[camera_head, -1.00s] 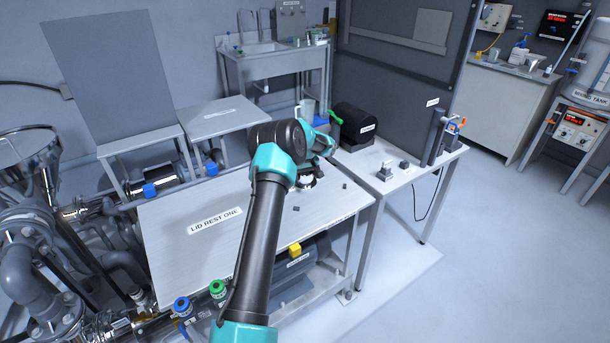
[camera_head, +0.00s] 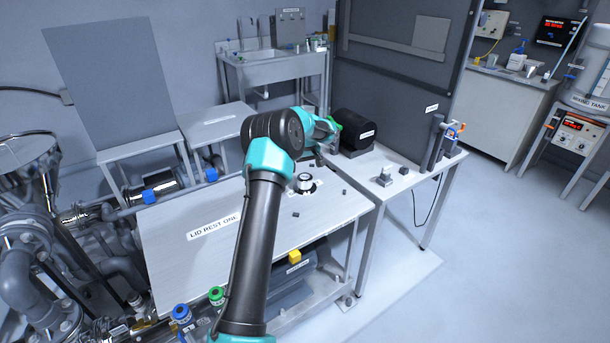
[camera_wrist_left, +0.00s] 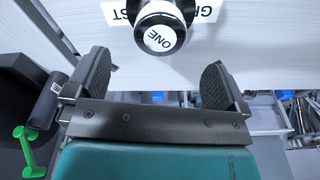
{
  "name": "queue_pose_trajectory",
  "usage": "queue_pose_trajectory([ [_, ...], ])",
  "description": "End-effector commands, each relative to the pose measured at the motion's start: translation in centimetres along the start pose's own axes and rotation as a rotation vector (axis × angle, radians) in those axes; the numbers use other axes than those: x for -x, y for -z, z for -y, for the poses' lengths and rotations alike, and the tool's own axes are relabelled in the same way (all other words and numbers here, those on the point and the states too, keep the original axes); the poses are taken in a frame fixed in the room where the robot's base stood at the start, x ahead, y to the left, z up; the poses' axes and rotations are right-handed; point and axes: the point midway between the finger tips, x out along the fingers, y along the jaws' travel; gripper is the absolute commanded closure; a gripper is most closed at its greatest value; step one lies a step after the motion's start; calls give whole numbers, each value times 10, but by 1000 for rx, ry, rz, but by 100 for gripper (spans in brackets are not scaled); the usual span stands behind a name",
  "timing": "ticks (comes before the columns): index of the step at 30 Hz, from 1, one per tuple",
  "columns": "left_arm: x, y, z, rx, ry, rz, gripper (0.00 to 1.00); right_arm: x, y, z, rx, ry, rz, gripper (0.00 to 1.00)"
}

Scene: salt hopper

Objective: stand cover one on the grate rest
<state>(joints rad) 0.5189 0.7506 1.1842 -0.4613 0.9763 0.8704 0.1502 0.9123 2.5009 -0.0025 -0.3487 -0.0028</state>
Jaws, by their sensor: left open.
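Cover one (camera_head: 305,183) is a small round piece with a black band and a white top, standing on the right part of the metal table. In the left wrist view its cap (camera_wrist_left: 160,38) reads "ONE". It stands on a white label, the grate rest (camera_wrist_left: 207,12), whose middle letters it hides. My left gripper (camera_wrist_left: 160,75) is open, its two dark fingers apart with nothing between them; the cover is just beyond them, clear of both. In the head view the left gripper (camera_head: 322,145) is above and behind the cover, its fingers partly hidden. My right gripper is not seen.
The metal table (camera_head: 165,235) has a "LID REST ONE" label (camera_head: 214,226) and bare room at left. Small dark blocks (camera_head: 296,214) lie near the cover. A black motor-like cylinder (camera_head: 355,130) stands on the right-hand bench. A green-handled item (camera_wrist_left: 30,140) shows in the wrist view.

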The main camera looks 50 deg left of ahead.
Motion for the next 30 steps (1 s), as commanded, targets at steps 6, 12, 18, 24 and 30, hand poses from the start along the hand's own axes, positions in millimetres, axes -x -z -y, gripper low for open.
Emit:
queue_pose_trajectory([
  [6, 31, 0, 0, 1, -1, 0, 0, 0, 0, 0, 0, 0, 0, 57],
  [12, 38, 0, 0, 1, -1, 0, 0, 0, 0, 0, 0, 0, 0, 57],
  [18, 38, 0, 0, 1, 0, 1, 0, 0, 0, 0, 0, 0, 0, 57],
  [24, 38, 0, 0, 1, 0, 1, 0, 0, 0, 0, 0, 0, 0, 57],
  [30, 28, -20, -16, -18, -31, 30, 0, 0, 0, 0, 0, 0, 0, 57],
])
